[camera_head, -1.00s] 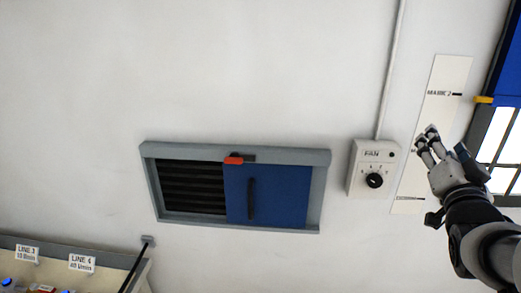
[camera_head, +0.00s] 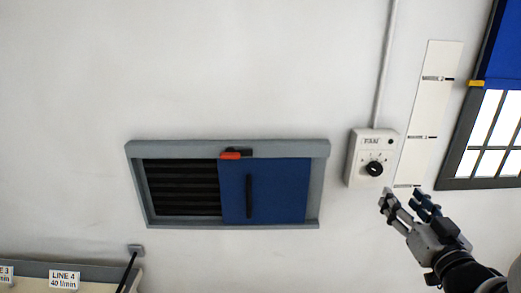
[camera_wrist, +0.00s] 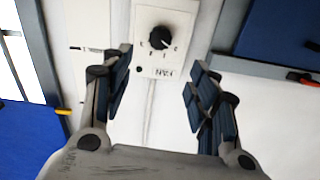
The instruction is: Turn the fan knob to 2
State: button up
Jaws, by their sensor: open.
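The fan control is a white box (camera_head: 357,160) on the wall, with a round black knob (camera_head: 374,169) and small marks around it. A cable runs up from the box. In the wrist view the box appears upside down, with the knob (camera_wrist: 160,38) at the top centre, beyond the fingertips. The scale figures are too small to read surely, so I cannot tell the setting. My gripper (camera_head: 404,197) is below and right of the box, apart from the knob. In the wrist view my gripper (camera_wrist: 160,72) is open and empty, fingers spread to either side.
A grey-framed vent with a blue sliding panel (camera_head: 280,190) is on the wall left of the box. A white marked strip (camera_head: 421,110) is to its right, then a barred window (camera_head: 490,140) with a blue shutter. The wall below the box is clear.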

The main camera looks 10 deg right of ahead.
aim_at(377, 170)
jog(key=p, duration=0.2)
jog(key=w+p, duration=0.1)
jog(key=p, duration=0.2)
jog(key=shift+w+d+r+p, duration=0.1)
jog(key=shift+w+r+p, duration=0.15)
jog(key=shift+p, duration=0.1)
jog(key=shift+w+f+p, duration=0.15)
jog(key=shift+p, duration=1)
jog(key=x, duration=0.7)
jog(key=b+x, duration=0.1)
jog(key=x, duration=0.3)
jog(key=shift+w+d+f, duration=0.15)
jog(key=shift+w+f, duration=0.1)
jog(key=shift+w, duration=0.05)
jog(key=shift+c, duration=0.6)
jog(key=c, duration=0.9)
